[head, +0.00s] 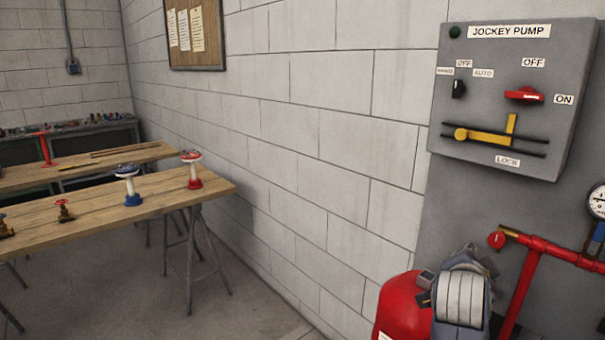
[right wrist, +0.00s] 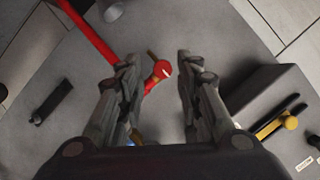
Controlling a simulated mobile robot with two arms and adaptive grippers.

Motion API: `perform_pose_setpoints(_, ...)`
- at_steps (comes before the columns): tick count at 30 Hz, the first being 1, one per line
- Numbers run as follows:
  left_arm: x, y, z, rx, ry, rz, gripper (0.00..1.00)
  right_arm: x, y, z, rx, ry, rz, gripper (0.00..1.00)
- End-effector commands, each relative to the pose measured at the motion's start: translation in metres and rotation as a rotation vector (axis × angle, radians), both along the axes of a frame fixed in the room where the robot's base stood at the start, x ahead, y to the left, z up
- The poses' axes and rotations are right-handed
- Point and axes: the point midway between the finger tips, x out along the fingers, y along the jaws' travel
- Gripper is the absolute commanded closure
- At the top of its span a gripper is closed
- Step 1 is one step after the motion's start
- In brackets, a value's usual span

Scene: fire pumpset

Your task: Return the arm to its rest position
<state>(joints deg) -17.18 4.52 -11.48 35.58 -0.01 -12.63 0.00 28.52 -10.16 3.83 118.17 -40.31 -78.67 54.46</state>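My right gripper (right wrist: 154,62) is open in the right wrist view, with its two fingers well apart and nothing held between them. The red end of a pipe (right wrist: 163,70) shows behind the gap, apart from the fingers as far as I can tell. In the head view, a grey and white part of my right arm (head: 461,298) is low at the right, below the jockey pump panel (head: 475,95) and in front of a red tank (head: 398,305). My left gripper is in neither view.
The panel has a red handle (head: 524,95) lying sideways and a yellow lock slide (head: 482,136). Red pipework (head: 545,246) with a gauge (head: 598,202) runs at the right. A wooden table (head: 95,212) with valves stands left. The floor between is clear.

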Motion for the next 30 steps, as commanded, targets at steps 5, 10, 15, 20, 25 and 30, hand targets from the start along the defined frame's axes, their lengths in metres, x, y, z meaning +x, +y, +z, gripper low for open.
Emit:
perform_pose_setpoints(5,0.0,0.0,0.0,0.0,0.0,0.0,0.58,-0.043,0.019,-0.099,-0.115,0.274,0.197,0.68)
perform_pose_setpoints(10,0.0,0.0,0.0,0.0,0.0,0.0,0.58,-0.099,0.044,-0.178,-0.21,0.515,0.427,0.68)
perform_pose_setpoints(15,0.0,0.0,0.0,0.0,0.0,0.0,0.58,-0.17,0.073,-0.241,-0.283,0.729,0.688,0.68)
perform_pose_setpoints(20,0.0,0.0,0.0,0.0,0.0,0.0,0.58,-0.234,0.097,-0.279,-0.321,0.872,0.914,0.68)
perform_pose_setpoints(25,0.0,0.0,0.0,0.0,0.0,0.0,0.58,-0.291,0.118,-0.301,-0.34,0.971,1.115,0.68)
perform_pose_setpoints(30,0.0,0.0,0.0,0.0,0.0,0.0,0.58,-0.335,0.135,-0.319,-0.345,1.036,1.279,0.68)
